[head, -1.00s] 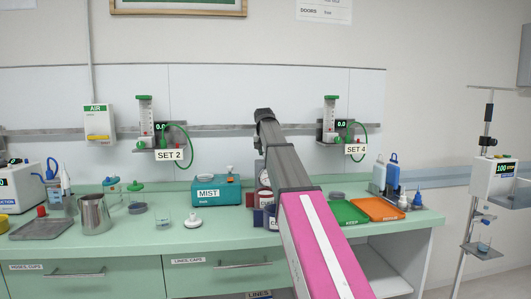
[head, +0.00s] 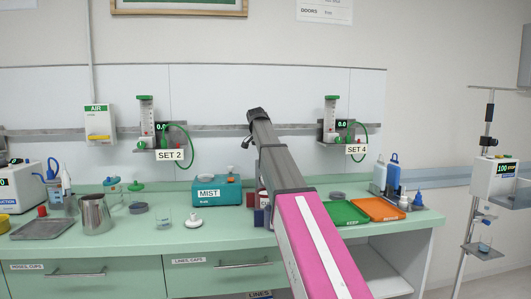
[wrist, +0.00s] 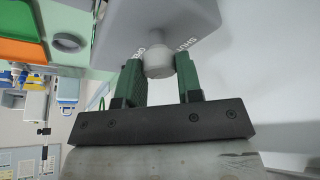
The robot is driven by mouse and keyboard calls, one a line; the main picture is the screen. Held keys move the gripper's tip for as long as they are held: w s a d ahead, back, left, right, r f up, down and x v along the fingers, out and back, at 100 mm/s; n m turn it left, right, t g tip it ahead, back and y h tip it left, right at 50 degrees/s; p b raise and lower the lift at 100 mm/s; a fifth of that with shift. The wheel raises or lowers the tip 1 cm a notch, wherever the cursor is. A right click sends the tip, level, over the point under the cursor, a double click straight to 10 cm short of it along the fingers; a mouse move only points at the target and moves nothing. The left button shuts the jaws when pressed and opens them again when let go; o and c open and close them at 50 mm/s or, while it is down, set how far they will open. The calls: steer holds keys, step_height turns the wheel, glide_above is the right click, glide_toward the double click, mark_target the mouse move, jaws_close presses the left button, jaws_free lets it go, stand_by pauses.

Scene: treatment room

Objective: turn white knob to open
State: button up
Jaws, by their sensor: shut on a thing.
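In the wrist view, a pale white knob (wrist: 158,63) sticks out of a grey housing (wrist: 150,25). Lettering on both sides of the knob is partly covered; the right-hand word looks like "SHUT" and the left one like "OPEN". My gripper (wrist: 158,70) has its green fingers on either side of the knob, shut on it. How far the knob is turned cannot be read. In the head view my arm reaches to the back wall between the SET 2 and SET 4 stations, and it hides the knob and fingers.
A teal MIST box (head: 217,190) and a white round piece (head: 193,219) stand left of my arm. Green (head: 345,212) and orange (head: 379,209) trays lie right of it. The SET 2 (head: 146,125) and SET 4 (head: 331,120) stations hang on the wall rail.

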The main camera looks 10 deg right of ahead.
stand_by(0.3)
steer(key=o, duration=0.9)
steer(key=shift+r, duration=0.1)
steer(key=v, duration=1)
steer(key=shift+s+a+r, duration=0.15)
steer(key=shift+r, duration=0.1)
